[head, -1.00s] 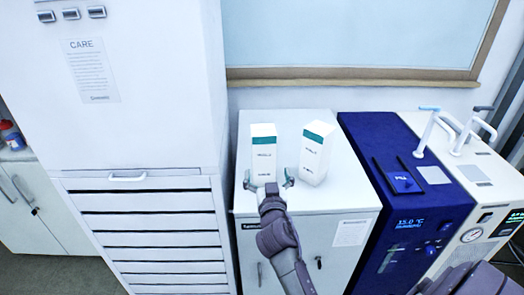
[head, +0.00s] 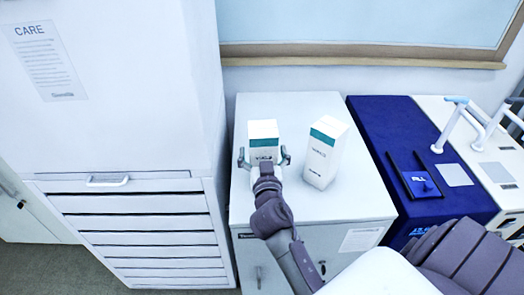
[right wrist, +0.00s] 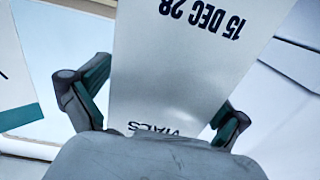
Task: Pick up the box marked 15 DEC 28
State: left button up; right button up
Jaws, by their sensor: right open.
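The box marked 15 DEC 28 (right wrist: 190,60) fills the middle of the right wrist view, its print upside down there. In the head view it is the left white box (head: 263,130) with a teal band, upright on the white cabinet. My right gripper (head: 263,158) is open, with one finger on each side of this box. In the right wrist view the fingers (right wrist: 160,106) flank the box, with a gap at least on the left side. The gripper hides the box's lower front in the head view. My left gripper is not in view.
A second white box with a teal band (head: 325,155) stands close on the right, its marking too small to read. It also shows at the left edge in the right wrist view (right wrist: 12,85). A blue instrument (head: 375,125) stands right of the cabinet (head: 350,200); a tall drawer unit (head: 130,215) stands left.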

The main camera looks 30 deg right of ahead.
jog(key=shift+s+a+r, duration=0.15)
jog(key=shift+s+a, duration=0.05)
jog(key=shift+s, duration=0.05)
jog(key=shift+s+a, duration=0.1)
jog(key=shift+c, duration=2.2)
jog(key=shift+w, duration=0.2)
jog(key=c, duration=0.9)
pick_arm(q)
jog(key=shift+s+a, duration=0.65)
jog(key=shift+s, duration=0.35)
